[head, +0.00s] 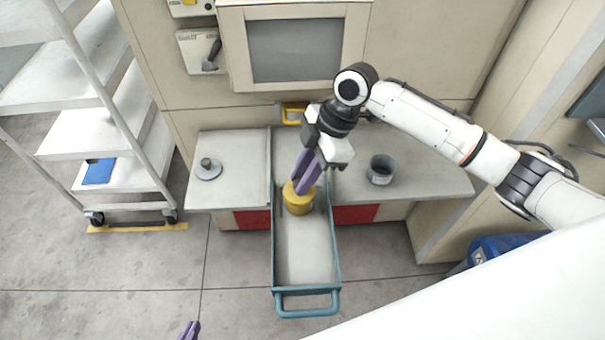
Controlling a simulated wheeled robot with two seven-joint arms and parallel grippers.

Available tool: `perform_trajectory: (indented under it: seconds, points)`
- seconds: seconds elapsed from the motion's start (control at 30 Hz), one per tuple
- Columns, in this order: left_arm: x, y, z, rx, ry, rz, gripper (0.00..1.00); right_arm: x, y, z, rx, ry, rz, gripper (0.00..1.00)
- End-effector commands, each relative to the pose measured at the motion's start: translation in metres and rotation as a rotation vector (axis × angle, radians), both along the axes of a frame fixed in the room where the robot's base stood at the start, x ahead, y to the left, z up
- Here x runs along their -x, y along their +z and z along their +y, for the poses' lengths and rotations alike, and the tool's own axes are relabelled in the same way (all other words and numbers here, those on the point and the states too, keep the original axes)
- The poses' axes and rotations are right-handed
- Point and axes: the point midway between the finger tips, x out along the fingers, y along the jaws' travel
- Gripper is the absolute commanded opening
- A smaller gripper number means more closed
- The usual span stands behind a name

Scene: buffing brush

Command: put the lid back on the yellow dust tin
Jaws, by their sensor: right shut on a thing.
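The yellow dust tin (299,209) stands upright in the blue-framed tray, towards its far end. A yellow lid (290,194) appears to be at the top of the tin, though I cannot tell whether it is seated or just above. My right gripper (301,187) reaches down from above with its purple fingers shut at the middle of the lid, hiding part of it. My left gripper (190,330) only shows as a purple fingertip at the bottom edge, well away from the tin; its opening cannot be seen.
The long tray (306,252) has a bare near half and a handle at its front. A grey disc with a knob (208,170) lies on the left worktop. A dark grey cup (380,170) stands on the right worktop. A white shelf rack (110,140) stands at left.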

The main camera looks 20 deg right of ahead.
Motion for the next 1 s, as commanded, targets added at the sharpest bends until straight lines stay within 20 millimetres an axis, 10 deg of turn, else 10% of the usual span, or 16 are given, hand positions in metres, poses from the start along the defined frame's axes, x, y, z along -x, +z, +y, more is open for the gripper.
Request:
perform_trajectory:
  seconds: [1.0]
  points:
    - [-0.0001, 0.0079, -0.0001, 0.0, 0.0, 0.0, 0.0, 0.0004, -0.001, 0.0001, 0.0, -0.001, 0.001, 0.0]
